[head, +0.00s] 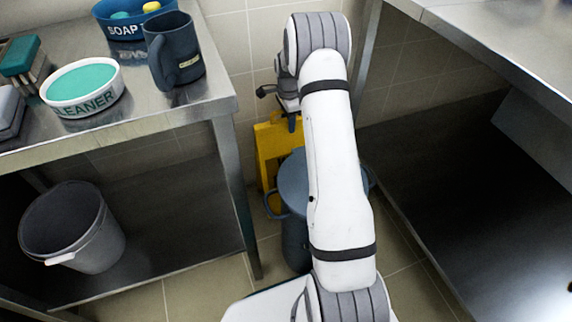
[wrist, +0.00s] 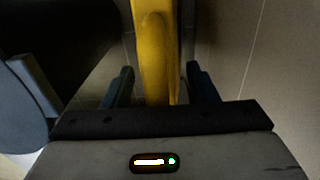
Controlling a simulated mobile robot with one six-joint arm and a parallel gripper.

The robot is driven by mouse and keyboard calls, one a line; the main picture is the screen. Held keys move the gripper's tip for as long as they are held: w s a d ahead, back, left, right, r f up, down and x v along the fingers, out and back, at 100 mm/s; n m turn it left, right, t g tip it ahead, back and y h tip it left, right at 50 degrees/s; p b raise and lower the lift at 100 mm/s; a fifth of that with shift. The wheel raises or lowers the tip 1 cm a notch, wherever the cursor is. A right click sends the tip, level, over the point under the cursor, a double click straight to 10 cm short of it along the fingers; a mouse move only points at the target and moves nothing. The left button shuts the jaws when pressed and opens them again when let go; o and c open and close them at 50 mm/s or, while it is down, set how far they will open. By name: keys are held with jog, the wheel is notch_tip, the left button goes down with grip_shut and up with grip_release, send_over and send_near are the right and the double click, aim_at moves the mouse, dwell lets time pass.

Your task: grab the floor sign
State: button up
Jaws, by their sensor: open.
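The yellow floor sign (head: 266,155) stands upright against the tiled wall, between the two steel tables. The stockpot and my arm hide part of it. My gripper (head: 291,122) is at the sign's top edge in the head view. In the wrist view the sign (wrist: 153,55) runs between the two dark fingers of my gripper (wrist: 161,82). The fingers are open, one on each side, with a gap visible on both sides. I cannot tell how deep the sign sits between them.
A blue stockpot (head: 293,182) with side handles stands in front of the sign, close to my arm. The left table (head: 215,98) holds a mug (head: 176,55), a cleaner bowl (head: 85,92) and a soap tub (head: 125,28). A grey bucket (head: 72,228) sits on its lower shelf.

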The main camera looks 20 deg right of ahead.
grip_shut()
dwell(0.5)
jog(key=shift+r, duration=0.1)
dwell(0.8)
